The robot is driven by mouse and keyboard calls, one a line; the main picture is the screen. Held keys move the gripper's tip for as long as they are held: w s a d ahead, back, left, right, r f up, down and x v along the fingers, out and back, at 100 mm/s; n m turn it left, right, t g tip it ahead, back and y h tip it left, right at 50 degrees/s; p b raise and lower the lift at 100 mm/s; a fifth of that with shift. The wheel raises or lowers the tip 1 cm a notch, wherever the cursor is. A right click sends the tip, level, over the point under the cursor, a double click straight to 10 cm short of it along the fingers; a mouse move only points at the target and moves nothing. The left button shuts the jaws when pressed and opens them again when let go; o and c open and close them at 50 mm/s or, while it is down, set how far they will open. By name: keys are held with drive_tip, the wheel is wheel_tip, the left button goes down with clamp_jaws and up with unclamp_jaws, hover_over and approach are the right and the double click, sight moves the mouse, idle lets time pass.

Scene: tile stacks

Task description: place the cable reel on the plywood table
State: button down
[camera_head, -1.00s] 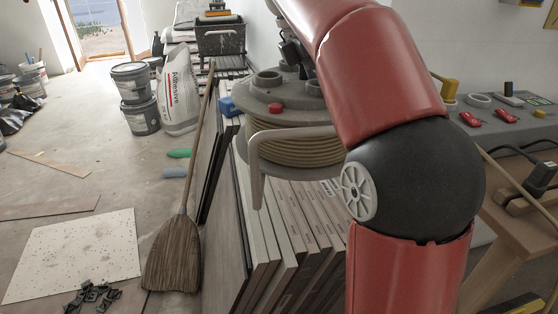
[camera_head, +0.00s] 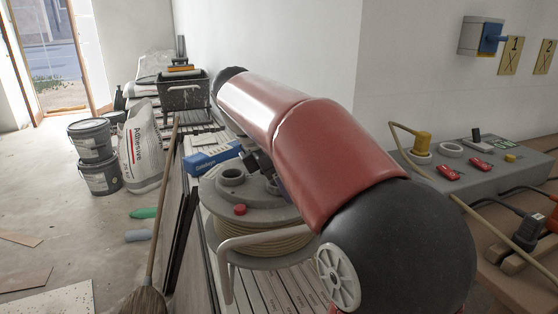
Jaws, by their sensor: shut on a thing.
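The cable reel (camera_head: 236,206) is grey with beige cable wound around it, a red knob on top and a grey tubular handle frame in front. It is over the stack of tiles standing on edge; I cannot tell whether it touches them. My gripper (camera_head: 268,176) is shut at the top of the reel and mostly hidden behind my red arm. A wooden table (camera_head: 500,272), which may be the plywood table, shows in part at the lower right; my arm's black joint hides some of it.
Cables lie at the right edge. A blue box (camera_head: 210,158) is behind the reel. A broom (camera_head: 160,225), buckets (camera_head: 95,155) and an adhesive bag (camera_head: 143,150) stand left.

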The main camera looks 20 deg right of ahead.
wheel_tip(320, 180, down, 10)
drive_tip(key=shift+r+b, duration=0.1)
drive_tip(key=shift+b, duration=0.2)
idle(0.4)
drive_tip(key=c, duration=1.1)
unclamp_jaws()
drive_tip(key=shift+f, duration=0.25)
drive_tip(key=o, duration=0.4)
drive_tip(key=shift+o, duration=0.2)
